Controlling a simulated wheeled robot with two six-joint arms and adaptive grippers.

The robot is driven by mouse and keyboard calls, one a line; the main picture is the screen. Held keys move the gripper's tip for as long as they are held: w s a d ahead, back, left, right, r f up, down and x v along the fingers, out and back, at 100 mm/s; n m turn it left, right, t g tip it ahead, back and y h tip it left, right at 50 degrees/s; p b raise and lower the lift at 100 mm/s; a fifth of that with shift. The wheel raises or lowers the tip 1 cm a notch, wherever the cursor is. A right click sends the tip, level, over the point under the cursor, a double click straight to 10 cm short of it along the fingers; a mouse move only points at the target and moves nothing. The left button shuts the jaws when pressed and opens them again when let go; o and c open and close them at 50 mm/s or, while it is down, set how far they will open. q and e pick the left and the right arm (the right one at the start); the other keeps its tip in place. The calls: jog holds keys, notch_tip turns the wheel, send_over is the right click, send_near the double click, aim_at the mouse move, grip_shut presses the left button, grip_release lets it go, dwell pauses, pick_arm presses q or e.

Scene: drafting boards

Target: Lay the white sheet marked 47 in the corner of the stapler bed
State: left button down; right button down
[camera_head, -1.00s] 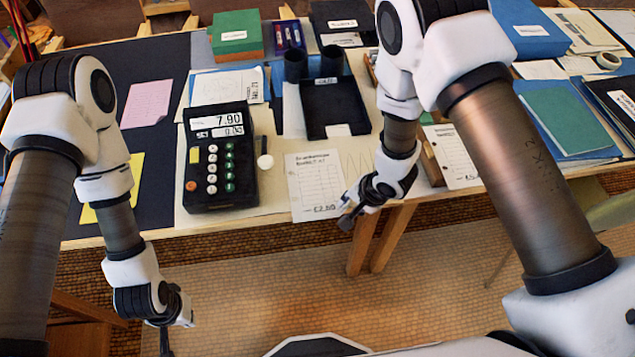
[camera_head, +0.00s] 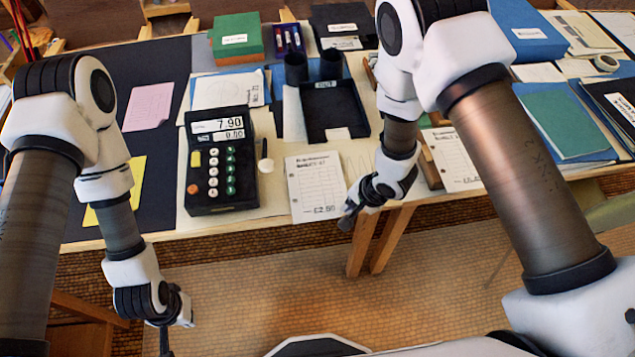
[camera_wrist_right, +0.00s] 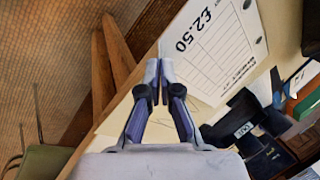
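A white printed sheet (camera_head: 314,187) marked £2.50 lies at the table's front edge; its heading seems to end in 47, but the print is too small to be sure. It also shows in the right wrist view (camera_wrist_right: 225,45). The black stapler bed (camera_head: 350,112), a shallow tray with a pale patch at its front, stands behind the sheet. My right gripper (camera_head: 346,219) is at the sheet's near right corner. In the wrist view its fingertips (camera_wrist_right: 159,72) are together; whether they pinch the corner is unclear. My left gripper (camera_head: 166,343) hangs low at the left, its fingers unclear.
A black calculator (camera_head: 220,190) stands left of the sheet. Another white form (camera_head: 457,165) lies to the right, partly behind my right arm. Dark cylinders (camera_head: 296,68) stand at the stapler bed's back.

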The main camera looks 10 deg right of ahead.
notch_tip(320, 180, up, 6)
jog(key=p, duration=0.7)
jog(key=shift+r, duration=0.2)
dwell(0.6)
